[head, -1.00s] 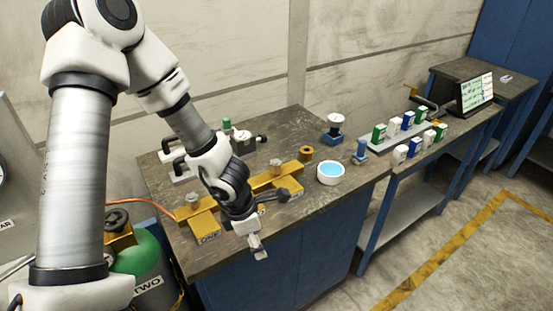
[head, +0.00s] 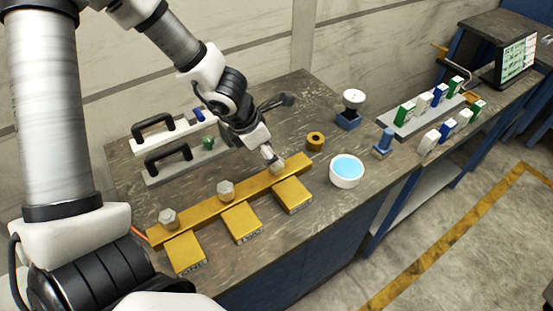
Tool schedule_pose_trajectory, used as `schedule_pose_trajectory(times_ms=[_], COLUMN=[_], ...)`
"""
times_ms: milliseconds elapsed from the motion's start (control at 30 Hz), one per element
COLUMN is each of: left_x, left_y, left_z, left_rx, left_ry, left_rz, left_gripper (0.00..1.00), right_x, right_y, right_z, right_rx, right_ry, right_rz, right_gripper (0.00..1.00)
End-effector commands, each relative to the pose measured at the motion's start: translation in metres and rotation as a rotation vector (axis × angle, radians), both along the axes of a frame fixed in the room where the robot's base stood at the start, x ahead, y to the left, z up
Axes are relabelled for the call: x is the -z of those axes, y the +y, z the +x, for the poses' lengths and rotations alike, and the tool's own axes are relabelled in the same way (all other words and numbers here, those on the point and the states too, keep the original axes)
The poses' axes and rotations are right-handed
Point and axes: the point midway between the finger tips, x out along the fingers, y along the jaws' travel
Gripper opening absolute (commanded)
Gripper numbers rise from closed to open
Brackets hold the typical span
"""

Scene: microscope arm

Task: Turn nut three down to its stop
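A gold bar (head: 198,207) lies along the bench with three grey hex nuts on it and a gold labelled block in front of each. The near-left block (head: 184,254) reads ONE. The middle nut (head: 226,189) and the left nut (head: 168,217) stand clear. Nut three (head: 279,168) is at the far right end, behind the third block (head: 292,195). My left gripper (head: 272,158) points down at nut three, with its fingertips at or just above it. The fingers overlap in view, so I cannot tell whether they grip it. My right gripper is not in view.
A gold ring (head: 315,141) and a white bowl of blue liquid (head: 347,170) stand right of the bar. Two black-handled fixtures (head: 182,160) lie behind it. A blue-based fixture (head: 350,110) and a rack of coloured boxes (head: 420,120) are farther right.

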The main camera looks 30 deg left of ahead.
Motion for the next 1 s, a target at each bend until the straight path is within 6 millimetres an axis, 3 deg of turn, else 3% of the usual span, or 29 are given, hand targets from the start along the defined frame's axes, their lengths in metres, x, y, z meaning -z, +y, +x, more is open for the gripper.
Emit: schedule_pose_trajectory(times_ms=[33, 200, 533, 700, 1000], left_x=[0.021, 0.045, 0.046, 0.046, 0.046], left_y=[-0.001, -0.008, -0.01, -0.01, -0.01], left_z=[0.004, 0.013, 0.017, 0.016, 0.016], left_rx=[0.001, 0.001, -0.001, -0.001, 0.007], left_ry=[0.002, 0.001, 0.0, 0.0, 0.002], left_rz=[0.004, 0.002, 0.0, 0.0, 0.0], left_gripper=[0.62, 0.62, 0.62, 0.02, 0.03], right_x=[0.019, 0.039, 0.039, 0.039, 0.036], right_y=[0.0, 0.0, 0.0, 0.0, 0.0], right_z=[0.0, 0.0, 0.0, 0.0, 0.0], right_rx=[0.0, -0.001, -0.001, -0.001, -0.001], right_ry=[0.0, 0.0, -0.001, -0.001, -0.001], right_rz=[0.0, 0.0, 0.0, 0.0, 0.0], right_gripper=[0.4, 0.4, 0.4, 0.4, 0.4])
